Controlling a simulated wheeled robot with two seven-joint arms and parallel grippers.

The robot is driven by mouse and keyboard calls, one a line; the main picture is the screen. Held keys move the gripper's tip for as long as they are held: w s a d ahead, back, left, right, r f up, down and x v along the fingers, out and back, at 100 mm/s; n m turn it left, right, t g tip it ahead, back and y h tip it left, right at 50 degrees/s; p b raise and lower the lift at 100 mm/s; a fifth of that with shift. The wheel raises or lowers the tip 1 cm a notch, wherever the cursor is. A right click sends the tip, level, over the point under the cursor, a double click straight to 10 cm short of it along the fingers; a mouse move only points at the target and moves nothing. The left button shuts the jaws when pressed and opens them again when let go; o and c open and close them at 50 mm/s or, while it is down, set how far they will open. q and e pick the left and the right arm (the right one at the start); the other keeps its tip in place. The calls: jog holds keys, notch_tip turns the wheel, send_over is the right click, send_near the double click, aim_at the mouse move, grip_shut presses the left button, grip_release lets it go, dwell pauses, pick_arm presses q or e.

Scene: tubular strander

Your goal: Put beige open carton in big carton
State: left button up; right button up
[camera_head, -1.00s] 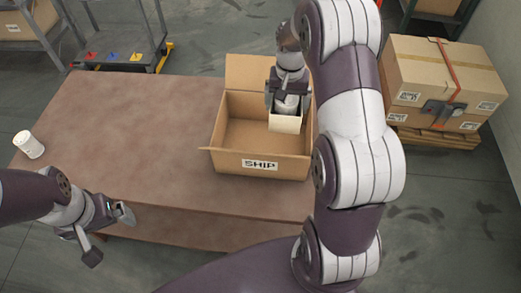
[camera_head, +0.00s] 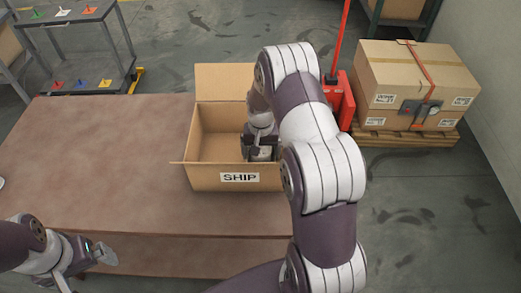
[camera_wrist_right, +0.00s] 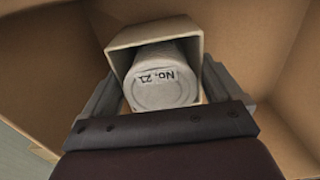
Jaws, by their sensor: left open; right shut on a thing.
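The big carton (camera_head: 208,180), a brown box marked SHIP with open flaps, stands on the table. My right gripper (camera_head: 259,146) is inside its right part, shut on the beige open carton. In the right wrist view, the beige open carton (camera_wrist_right: 128,38) lies between the fingers, with a white can (camera_wrist_right: 160,92) marked No. 21 inside it. The big carton's brown walls surround it. Whether it touches the floor of the big carton, I cannot tell. In the head view it is mostly hidden. My left gripper (camera_head: 90,264) is open and empty near the table's front left edge.
The brown table (camera_head: 100,150) is clear left of the big carton. A grey cart (camera_head: 80,75) stands at the back left. A red pallet jack (camera_head: 340,95) and strapped cartons (camera_head: 415,80) on a pallet (camera_head: 405,133) stand at the right.

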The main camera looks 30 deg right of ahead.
jog(key=shift+f, duration=0.1)
jog(key=o, duration=1)
notch_tip(320, 180, up, 12)
jog(key=shift+r+b, duration=0.2)
jog(key=shift+b, duration=0.5)
